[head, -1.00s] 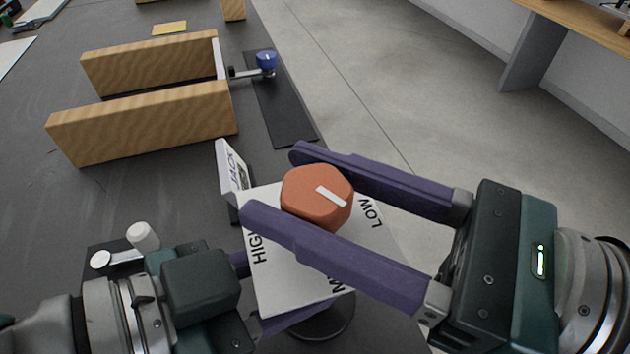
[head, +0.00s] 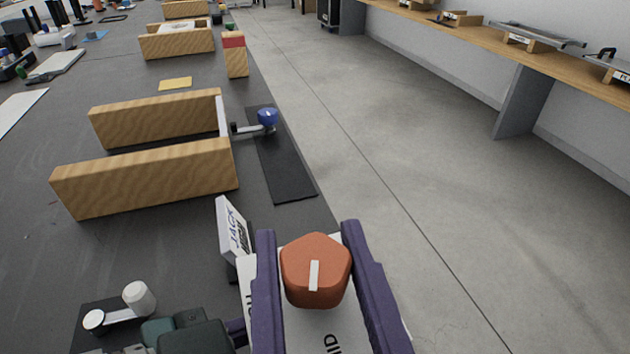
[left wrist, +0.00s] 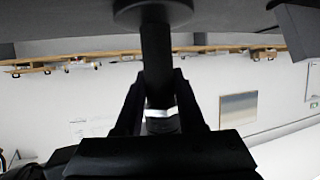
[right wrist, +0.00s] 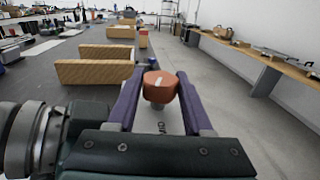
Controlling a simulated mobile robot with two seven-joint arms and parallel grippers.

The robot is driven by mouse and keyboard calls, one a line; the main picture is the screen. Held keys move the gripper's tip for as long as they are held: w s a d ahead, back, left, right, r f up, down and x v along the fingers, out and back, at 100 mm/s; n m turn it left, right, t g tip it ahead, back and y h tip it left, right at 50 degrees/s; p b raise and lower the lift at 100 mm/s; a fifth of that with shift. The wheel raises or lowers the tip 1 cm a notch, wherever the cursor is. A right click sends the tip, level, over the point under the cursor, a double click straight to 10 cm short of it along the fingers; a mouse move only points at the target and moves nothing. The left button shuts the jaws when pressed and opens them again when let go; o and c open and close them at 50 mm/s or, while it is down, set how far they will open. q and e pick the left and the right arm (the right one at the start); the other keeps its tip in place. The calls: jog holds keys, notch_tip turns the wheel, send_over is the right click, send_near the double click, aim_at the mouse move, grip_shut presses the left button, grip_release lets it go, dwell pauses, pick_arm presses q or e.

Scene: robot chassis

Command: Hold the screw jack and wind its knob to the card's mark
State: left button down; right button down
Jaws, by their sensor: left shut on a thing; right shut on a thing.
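The orange knob (head: 316,270) sits above the jack's white top plate (head: 320,325); its white pointer line faces the bottom of the picture, toward partly covered lettering that ends in "ID". My right gripper (head: 308,232) is shut on the knob, one purple finger on each side; it also shows in the right wrist view (right wrist: 162,72). A tilted white card (head: 234,232) marked "JACK" stands behind the plate; its smaller print is unreadable. My left gripper (left wrist: 160,88) is shut on the jack's dark post (left wrist: 156,55). The head view cuts off the jack's lower part.
A white-knobbed lever (head: 138,298) is at lower left. The bench edge and open floor (head: 420,150) lie to the right.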

jog(key=shift+w+m+h, duration=0.1)
jog(key=shift+m+h, duration=1.8)
jog(key=shift+h, duration=1.1)
jog(key=shift+r+h, duration=0.1)
jog(key=shift+h, duration=0.2)
jog(key=shift+d, duration=0.1)
jog(key=shift+c, duration=1.5)
grip_release()
jog(key=v, duration=1.2)
